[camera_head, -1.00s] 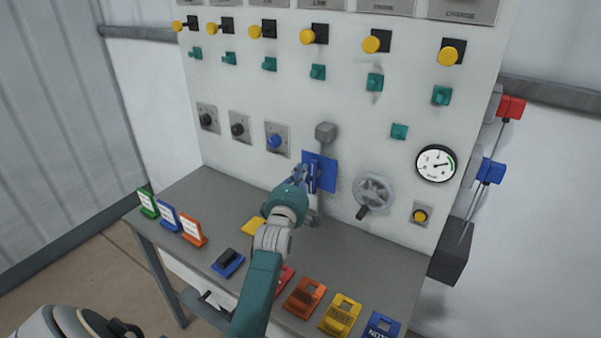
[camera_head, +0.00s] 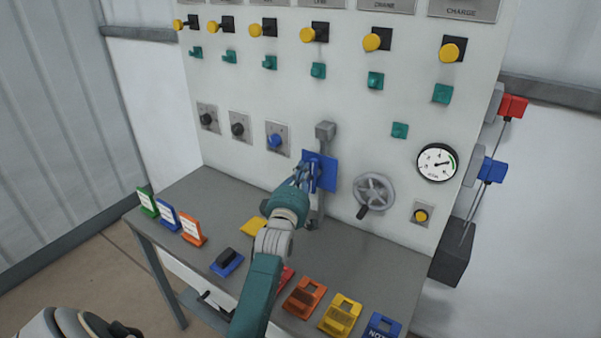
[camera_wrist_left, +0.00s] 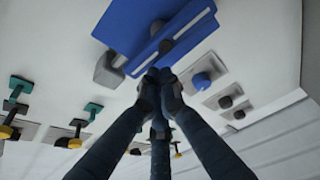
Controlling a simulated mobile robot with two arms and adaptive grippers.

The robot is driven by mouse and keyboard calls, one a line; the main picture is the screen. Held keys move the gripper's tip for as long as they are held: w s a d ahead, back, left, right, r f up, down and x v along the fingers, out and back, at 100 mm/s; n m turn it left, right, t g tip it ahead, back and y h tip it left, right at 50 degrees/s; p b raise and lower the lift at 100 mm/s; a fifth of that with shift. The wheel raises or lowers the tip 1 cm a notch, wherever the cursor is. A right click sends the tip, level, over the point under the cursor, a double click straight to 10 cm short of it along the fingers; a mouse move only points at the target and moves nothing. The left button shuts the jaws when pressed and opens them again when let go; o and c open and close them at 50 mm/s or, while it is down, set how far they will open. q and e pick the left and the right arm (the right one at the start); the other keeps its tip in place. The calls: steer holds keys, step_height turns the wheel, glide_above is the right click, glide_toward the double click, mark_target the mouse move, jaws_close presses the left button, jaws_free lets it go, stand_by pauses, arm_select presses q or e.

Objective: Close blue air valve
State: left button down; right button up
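The blue air valve (camera_head: 328,174) is a blue square plate with a blue handle, below a grey box on the white panel. It also shows in the left wrist view (camera_wrist_left: 125,25), where its handle bar (camera_wrist_left: 180,35) runs diagonally across the plate. My left gripper (camera_head: 306,174) is at the left side of the valve's handle. In the left wrist view its fingertips (camera_wrist_left: 158,76) are together, close to the lower edge of the handle. I cannot tell whether they touch it, and I see nothing held between them. My right gripper is not in view.
A grey handwheel (camera_head: 373,194) and a pressure gauge (camera_head: 437,161) are to the right of the valve. A blue knob (camera_head: 277,140) is to its left. The grey table (camera_head: 215,207) below carries several coloured tags and holders. Open air lies in front of the panel.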

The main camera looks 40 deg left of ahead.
arm_select(q)
steer(key=shift+d, duration=0.1)
steer(key=m+t+b, duration=0.1)
steer(key=m, duration=0.2)
steer(key=d+m+h+b, duration=0.1)
steer(key=m, duration=0.1)
steer(key=d+m+t+b, duration=0.1)
steer(key=m+b, duration=0.1)
steer(key=m, duration=0.1)
steer(key=shift+d+m+t+h, duration=0.15)
steer(key=shift+m+t+h, duration=0.15)
steer(key=shift+h, duration=0.1)
steer(key=shift+w+d+f+m+t+h+b, duration=0.15)
steer(key=shift+d+m+t+h+b, duration=0.35)
steer(key=shift+m, duration=1.15)
steer(key=shift+s+d+f+m+t+h+b, duration=0.1)
steer(key=shift+d+f+m+h+b, duration=0.2)
steer(key=shift+m+h, duration=0.95)
steer(key=shift+w+d+m+t+h+b, duration=0.2)
steer(key=shift+m+b, duration=0.3)
steer(key=shift+m, duration=1.6)
steer(key=shift+s+d+m+h, duration=0.15)
steer(key=shift+m+h, duration=0.2)
steer(key=shift+m, duration=0.25)
